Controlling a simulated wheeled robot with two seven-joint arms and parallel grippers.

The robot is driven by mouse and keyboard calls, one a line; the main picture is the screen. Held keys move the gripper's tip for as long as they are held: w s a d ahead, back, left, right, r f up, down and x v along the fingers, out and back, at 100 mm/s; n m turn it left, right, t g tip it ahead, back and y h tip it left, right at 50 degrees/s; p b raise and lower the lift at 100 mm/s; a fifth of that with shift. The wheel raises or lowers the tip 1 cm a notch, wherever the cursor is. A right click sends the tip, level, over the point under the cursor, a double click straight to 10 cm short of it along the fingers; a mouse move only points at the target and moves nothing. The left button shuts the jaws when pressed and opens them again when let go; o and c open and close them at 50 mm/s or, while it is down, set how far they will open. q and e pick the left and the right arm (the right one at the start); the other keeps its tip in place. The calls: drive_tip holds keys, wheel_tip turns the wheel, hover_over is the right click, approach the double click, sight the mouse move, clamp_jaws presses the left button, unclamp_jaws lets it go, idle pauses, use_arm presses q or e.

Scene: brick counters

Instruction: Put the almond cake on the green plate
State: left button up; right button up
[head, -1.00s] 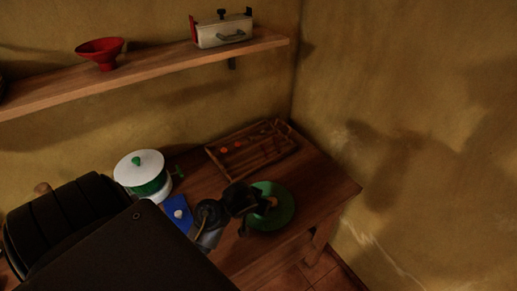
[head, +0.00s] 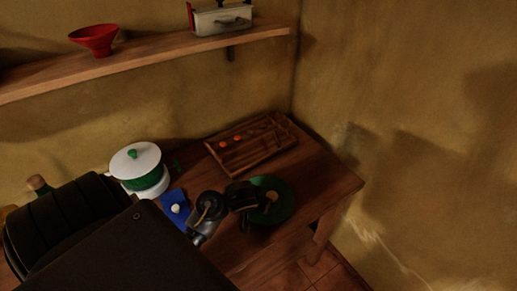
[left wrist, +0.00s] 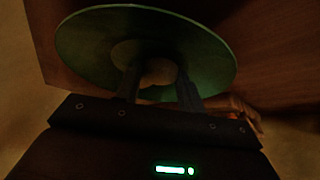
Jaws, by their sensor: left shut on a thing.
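The green plate (head: 284,202) lies on the wooden table near its right end. My left gripper (head: 262,203) is over the left part of the plate. In the left wrist view my left gripper (left wrist: 159,88) is shut on a small pale rounded cake (left wrist: 159,72), taken to be the almond cake. The cake is in front of the plate (left wrist: 210,60) there, near its centre. In the head view the gripper mostly hides the cake. Whether the cake touches the plate cannot be told. My right gripper does not show in either view.
A wooden tray (head: 262,158) with small items stands at the back of the table. A white and green pot (head: 137,162) and a blue item (head: 172,201) with a pale knob are to the left. A shelf (head: 160,62) with a red bowl (head: 93,38) hangs above.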

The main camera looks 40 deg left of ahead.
use_arm(q)
drive_tip(key=shift+f, duration=0.25)
drive_tip(key=o, duration=0.9)
drive_tip(key=shift+o, duration=0.2)
drive_tip(key=shift+r, duration=0.1)
drive_tip(key=shift+r, duration=0.3)
drive_tip(key=p+v, duration=0.8)
drive_tip(key=v, duration=0.3)
drive_tip(key=shift+s+r+p, duration=0.25)
drive_tip(key=shift+r+p, duration=0.05)
